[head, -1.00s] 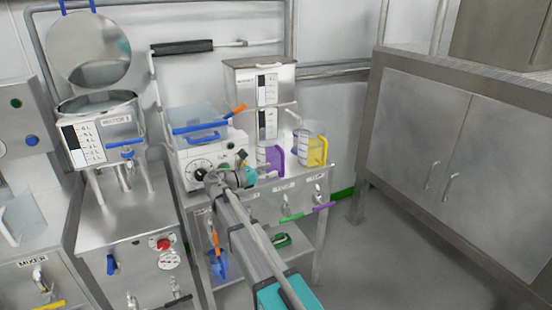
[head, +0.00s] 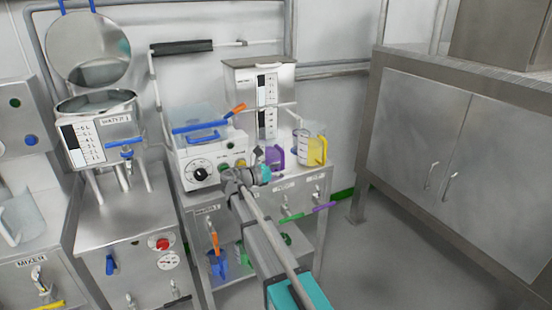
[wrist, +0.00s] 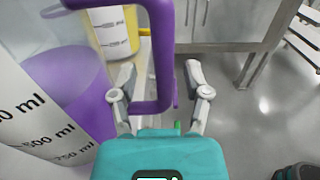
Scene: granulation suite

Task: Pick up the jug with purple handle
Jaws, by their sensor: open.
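The jug with the purple handle (head: 275,156) stands on the steel bench, beside the jug with the yellow handle (head: 316,149). In the wrist view the purple jug's clear body (wrist: 45,100), with millilitre marks and purple inside, fills the left side. Its purple handle (wrist: 164,60) extends down between my fingers. My gripper (wrist: 161,84) is open, with one finger on each side of the handle, and contact cannot be told. In the head view my gripper (head: 250,175) is at the bench's front edge, and my arm hides part of the bench.
The yellow-handled jug also shows close behind in the wrist view (wrist: 114,35). A white control box (head: 208,160) with a blue-handled lid stands to the left. A steel hopper (head: 262,90) stands behind. Steel cabinets (head: 440,150) are at the right, with open floor before them.

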